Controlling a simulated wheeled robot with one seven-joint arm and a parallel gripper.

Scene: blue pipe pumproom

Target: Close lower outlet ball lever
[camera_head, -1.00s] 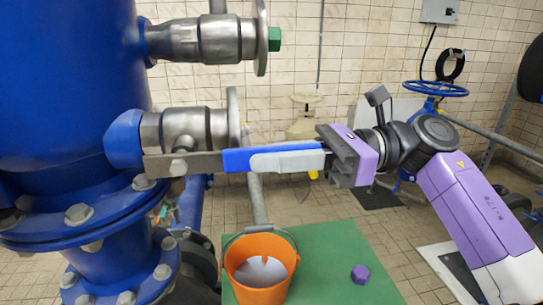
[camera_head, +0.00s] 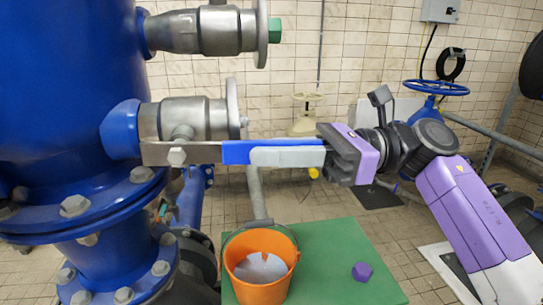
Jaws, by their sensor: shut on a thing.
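The lower outlet ball valve (camera_head: 188,118) is a grey metal body on a stub from the big blue vessel (camera_head: 70,90). Its lever (camera_head: 200,152) is a flat metal bar with a blue and light grey grip sleeve. The lever lies roughly level across the front of the valve and points right, about along the outlet pipe's line. My gripper (camera_head: 338,153), purple with dark jaws, comes in from the right and is shut on the right end of the sleeve. The jaws hide the lever's tip.
The upper valve (camera_head: 205,32) sits above, with a green plug (camera_head: 275,30). Below stands a green platform (camera_head: 335,250) with an orange bucket (camera_head: 262,266) and a purple nut-like piece (camera_head: 362,271). A blue handwheel (camera_head: 436,88) is behind my arm at right.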

